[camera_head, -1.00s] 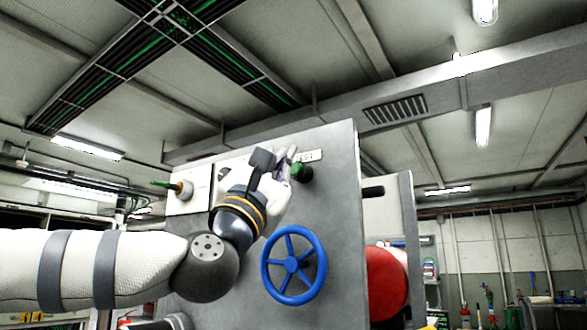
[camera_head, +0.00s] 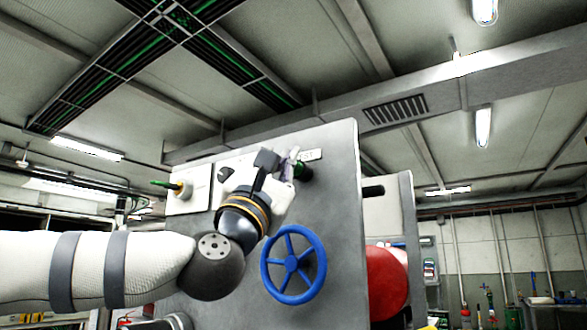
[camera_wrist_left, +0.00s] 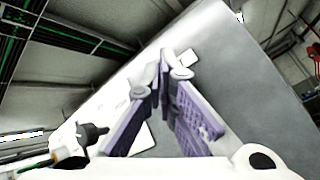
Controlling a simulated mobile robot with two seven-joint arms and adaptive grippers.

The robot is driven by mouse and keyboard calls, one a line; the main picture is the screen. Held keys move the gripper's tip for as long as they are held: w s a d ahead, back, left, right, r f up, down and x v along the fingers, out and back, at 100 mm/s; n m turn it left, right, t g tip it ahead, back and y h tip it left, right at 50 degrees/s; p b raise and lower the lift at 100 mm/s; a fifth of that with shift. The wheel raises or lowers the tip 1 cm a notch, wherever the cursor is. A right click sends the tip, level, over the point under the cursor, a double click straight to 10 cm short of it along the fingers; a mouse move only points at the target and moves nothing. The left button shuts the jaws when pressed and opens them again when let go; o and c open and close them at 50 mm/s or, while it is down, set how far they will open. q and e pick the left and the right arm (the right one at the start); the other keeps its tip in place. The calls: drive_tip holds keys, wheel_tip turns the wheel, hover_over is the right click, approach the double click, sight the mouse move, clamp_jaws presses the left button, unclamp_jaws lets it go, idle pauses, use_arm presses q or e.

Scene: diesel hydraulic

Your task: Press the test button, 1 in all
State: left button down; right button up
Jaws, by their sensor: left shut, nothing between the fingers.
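The button is hidden there. My right gripper is not in view.
A blue handwheel (camera_head: 293,265) sticks out of the panel below the button. A red tank (camera_head: 387,280) is behind the panel's right edge.

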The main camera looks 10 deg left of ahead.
use_arm(q)
drive_tip(key=shift+w+d, duration=0.2)
drive_tip(key=shift+w, duration=0.3)
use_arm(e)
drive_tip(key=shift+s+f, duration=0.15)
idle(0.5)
use_arm(q)
drive_tip(key=shift+s+a, duration=0.2)
drive_tip(key=shift+s, duration=0.3)
drive_tip(key=shift+s+a, duration=0.15)
drive_tip(key=shift+s, duration=0.3)
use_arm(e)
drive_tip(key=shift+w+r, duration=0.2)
use_arm(q)
drive_tip(key=s, duration=0.1)
drive_tip(key=s+a+p, duration=0.1)
drive_tip(key=s, duration=0.2)
drive_tip(key=shift+s+a, duration=0.35)
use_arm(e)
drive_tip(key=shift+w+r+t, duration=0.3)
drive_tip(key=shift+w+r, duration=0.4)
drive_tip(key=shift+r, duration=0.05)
